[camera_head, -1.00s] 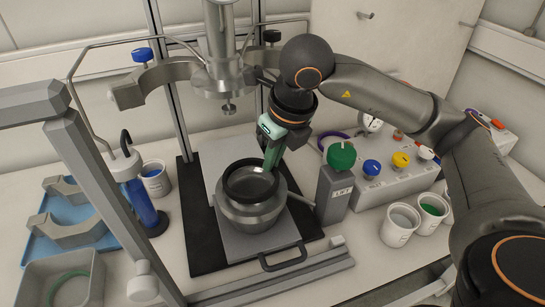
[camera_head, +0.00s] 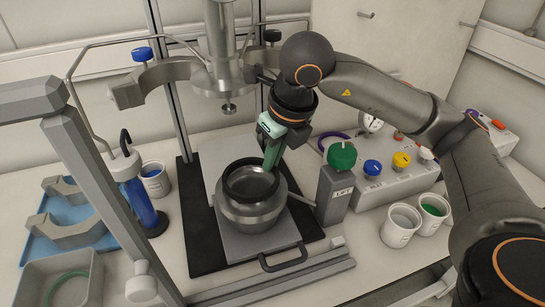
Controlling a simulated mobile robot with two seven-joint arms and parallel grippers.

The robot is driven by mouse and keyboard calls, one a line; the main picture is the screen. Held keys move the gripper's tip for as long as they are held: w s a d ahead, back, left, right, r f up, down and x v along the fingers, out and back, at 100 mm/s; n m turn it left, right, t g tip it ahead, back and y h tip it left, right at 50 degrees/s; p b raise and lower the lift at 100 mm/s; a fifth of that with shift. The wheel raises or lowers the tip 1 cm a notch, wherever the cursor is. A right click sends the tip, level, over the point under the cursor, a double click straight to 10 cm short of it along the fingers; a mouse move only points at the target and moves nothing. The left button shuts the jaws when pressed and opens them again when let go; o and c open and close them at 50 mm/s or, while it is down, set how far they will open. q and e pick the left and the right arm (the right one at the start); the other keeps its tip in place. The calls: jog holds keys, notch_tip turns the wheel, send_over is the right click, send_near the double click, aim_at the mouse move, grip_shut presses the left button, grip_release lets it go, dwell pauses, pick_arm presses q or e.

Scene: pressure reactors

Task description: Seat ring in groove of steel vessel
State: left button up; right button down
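The steel vessel (camera_head: 252,214) stands upright on a grey plate, with its round mouth open upward. A dark ring (camera_head: 230,184) lies around the mouth at the top of the vessel; whether it sits down in the groove cannot be told. My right gripper (camera_head: 271,166) points down at the back right part of the ring, its green fingertips at or very close to it. The fingers look close together, but whether they grip the ring is not clear. My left gripper is not in view.
A steel head (camera_head: 226,80) with open clamp arms hangs above and behind the vessel. The LIFT post (camera_head: 334,195) with a green knob stands close on the right. A grey bin (camera_head: 35,281) at lower left holds a green ring (camera_head: 69,275). White cups (camera_head: 400,225) stand at right.

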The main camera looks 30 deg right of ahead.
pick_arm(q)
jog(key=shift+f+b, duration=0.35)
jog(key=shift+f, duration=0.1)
pick_arm(e)
jog(key=shift+f, duration=0.3)
dwell(0.4)
jog(key=c, duration=1)
grip_release()
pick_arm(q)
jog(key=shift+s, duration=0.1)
pick_arm(e)
jog(key=v, duration=0.5)
jog(key=shift+r, duration=0.2)
pick_arm(q)
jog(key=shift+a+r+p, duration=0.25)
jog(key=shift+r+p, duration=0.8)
jog(key=shift+p, duration=0.1)
pick_arm(e)
jog(key=v, duration=0.7)
jog(key=shift+s, duration=0.1)
